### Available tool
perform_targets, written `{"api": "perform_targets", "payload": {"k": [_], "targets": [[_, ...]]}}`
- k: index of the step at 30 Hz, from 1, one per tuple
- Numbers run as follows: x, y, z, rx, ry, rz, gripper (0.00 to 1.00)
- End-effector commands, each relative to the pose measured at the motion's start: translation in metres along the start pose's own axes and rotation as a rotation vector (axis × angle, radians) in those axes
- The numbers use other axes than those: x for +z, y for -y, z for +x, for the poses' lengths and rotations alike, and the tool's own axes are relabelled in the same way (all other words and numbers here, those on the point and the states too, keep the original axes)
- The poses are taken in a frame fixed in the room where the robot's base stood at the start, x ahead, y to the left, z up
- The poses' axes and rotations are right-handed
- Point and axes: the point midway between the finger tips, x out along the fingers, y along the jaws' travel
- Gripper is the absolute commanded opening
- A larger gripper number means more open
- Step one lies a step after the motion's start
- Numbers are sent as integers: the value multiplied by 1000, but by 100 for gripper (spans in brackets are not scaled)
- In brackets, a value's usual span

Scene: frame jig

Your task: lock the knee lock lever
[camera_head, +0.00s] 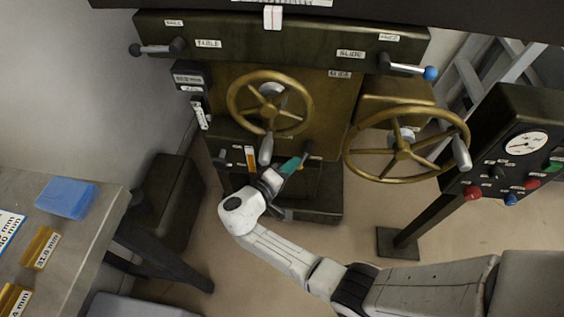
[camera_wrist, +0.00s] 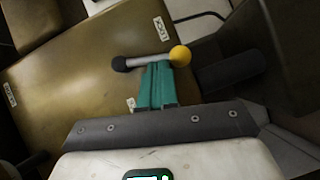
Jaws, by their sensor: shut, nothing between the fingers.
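In the wrist view a small lever (camera_wrist: 148,61) has a dark round hub at the left, a silver rod and a yellow ball at the right end. In the head view my gripper (camera_head: 297,161) is low in front of the machine, and I cannot make out the yellow ball there.
A brass handwheel (camera_head: 270,103) with a grey handle hangs just above my gripper. A larger handwheel (camera_head: 406,144) stands to the right, beside a control panel (camera_head: 518,145). Two clamp levers, left (camera_head: 158,48) and right (camera_head: 407,68), are higher up. A workbench (camera_head: 95,215) is at the left.

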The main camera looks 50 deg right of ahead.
Motion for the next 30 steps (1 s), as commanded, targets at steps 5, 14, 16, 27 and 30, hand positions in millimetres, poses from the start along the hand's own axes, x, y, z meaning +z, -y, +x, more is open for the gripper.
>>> {"api": "perform_targets", "payload": {"k": [5,14,16,27,30], "targets": [[6,5,5,62,4,-92,0],[10,6,8,57,3,-87,0],[11,6,8,57,3,-87,0],[11,6,8,54,2,-87,0],[11,6,8,54,2,-87,0]]}}
